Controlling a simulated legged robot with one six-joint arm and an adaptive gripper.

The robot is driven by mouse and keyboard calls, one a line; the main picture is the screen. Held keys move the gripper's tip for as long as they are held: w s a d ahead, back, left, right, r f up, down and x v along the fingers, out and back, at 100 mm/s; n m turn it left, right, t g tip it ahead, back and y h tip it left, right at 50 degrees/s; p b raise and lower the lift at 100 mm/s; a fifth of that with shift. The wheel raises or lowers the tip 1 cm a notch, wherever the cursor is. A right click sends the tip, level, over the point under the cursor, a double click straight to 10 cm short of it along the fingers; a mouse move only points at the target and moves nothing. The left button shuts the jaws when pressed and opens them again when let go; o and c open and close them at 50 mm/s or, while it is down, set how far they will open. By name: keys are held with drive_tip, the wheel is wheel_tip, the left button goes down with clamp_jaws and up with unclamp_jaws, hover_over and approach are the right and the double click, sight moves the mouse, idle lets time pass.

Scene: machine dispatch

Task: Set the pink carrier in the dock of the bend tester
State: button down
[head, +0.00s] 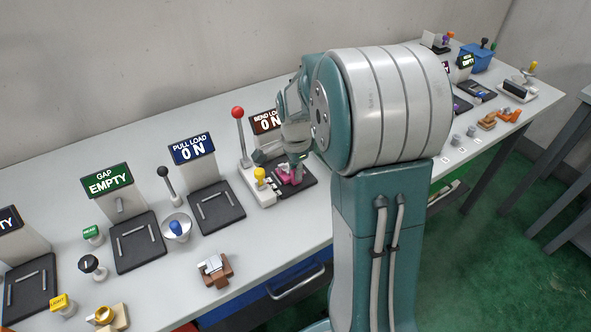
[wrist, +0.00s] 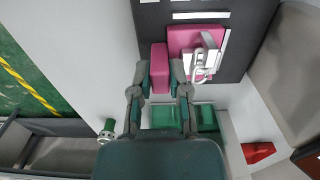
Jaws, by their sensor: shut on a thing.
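The pink carrier (head: 289,177) is at the dark dock pad (head: 306,187) of the bend tester, below its "BEND LOAD 0 N" sign (head: 265,121). My gripper (head: 297,163) is above it, partly hidden by my arm. In the wrist view my gripper (wrist: 164,84) is shut on the pink block-shaped grip of the carrier (wrist: 158,58). The carrier's wider pink part holds a pale, bracket-like piece (wrist: 202,60). The carrier lies over the dark dock pad (wrist: 155,14), near a white rail (wrist: 200,15). I cannot tell whether it rests flat on the pad.
A red-knobbed lever (head: 238,113) and a yellow knob (head: 260,175) stand left of the dock. The pull tester's pad (head: 216,206) is empty of carriers. A brown carrier (head: 214,270) sits near the table's front edge. Orange pieces (head: 509,114) lie to the right.

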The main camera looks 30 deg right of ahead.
drive_tip(key=c, duration=0.6)
unclamp_jaws()
wheel_tip(320, 180, up, 11)
drive_tip(key=s+a+r+n+t, duration=0.1)
drive_tip(key=s+a+n+t, duration=0.1)
drive_tip(key=s+a+n, duration=0.2)
drive_tip(key=s+a+r+n+t, duration=0.1)
drive_tip(key=s+a+n, duration=0.3)
drive_tip(key=s+n, duration=0.3)
drive_tip(key=s+a+r+n+t, duration=0.1)
drive_tip(key=s+a+n+t, duration=0.1)
drive_tip(key=s+a+n, duration=0.2)
drive_tip(key=shift+s+a+r+n+t, duration=0.15)
drive_tip(key=shift+s+n, duration=0.5)
drive_tip(key=shift+s, duration=0.4)
drive_tip(key=shift+s+a+r+n+t, duration=0.15)
drive_tip(key=shift+s+n, duration=0.5)
drive_tip(key=shift+s, duration=0.4)
